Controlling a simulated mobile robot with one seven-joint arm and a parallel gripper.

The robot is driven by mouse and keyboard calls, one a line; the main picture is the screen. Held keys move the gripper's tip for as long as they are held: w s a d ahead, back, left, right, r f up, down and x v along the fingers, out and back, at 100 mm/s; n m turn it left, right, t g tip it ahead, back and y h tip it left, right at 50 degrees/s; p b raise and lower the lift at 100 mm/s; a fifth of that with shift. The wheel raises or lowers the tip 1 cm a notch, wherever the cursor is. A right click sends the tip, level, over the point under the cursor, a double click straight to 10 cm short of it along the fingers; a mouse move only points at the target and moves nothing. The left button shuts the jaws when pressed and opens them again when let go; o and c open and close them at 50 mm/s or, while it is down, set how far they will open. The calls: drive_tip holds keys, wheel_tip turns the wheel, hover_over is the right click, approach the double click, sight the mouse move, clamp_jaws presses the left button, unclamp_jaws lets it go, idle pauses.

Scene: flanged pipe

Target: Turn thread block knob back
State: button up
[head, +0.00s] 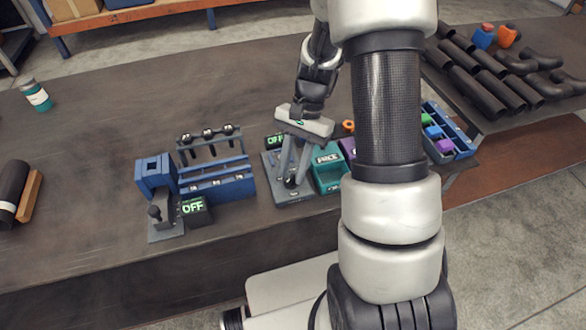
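My gripper (292,180) points down over a grey block (292,197) near the front of the table. Its two fingers reach down to a small dark knob (291,182) on that block, one on each side. The fingers partly hide the knob, and I cannot tell whether they press on it. A small display (275,140) with green letters stands behind the block, partly covered by my gripper. Further left, a blue unit (155,175) has a dark round-topped lever (155,212) on a grey base. A display reading OFF (194,208) stands beside it.
A blue rack (218,185) with several black-handled tools stands left of my gripper. A teal box (328,170) and a purple box (348,148) are close on its right. A blue bin (452,128) and dark pipes (478,92) lie further right. The back left table is mostly clear.

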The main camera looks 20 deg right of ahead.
drive_tip(key=shift+f, duration=0.15)
drive_tip(key=shift+c, duration=0.4)
clamp_jaws()
drive_tip(key=shift+n, duration=0.3)
drive_tip(key=n, duration=0.1)
drive_tip(key=n+h, duration=0.1)
drive_tip(key=n, duration=0.1)
drive_tip(key=n+g+p, duration=0.1)
drive_tip(key=shift+w+a+h, duration=0.15)
drive_tip(key=shift+a+h, duration=0.15)
drive_tip(key=n, duration=0.2)
drive_tip(key=n+h, duration=0.1)
drive_tip(key=n, duration=0.1)
drive_tip(key=shift+a+n+h, duration=0.2)
drive_tip(key=shift+n+h, duration=0.1)
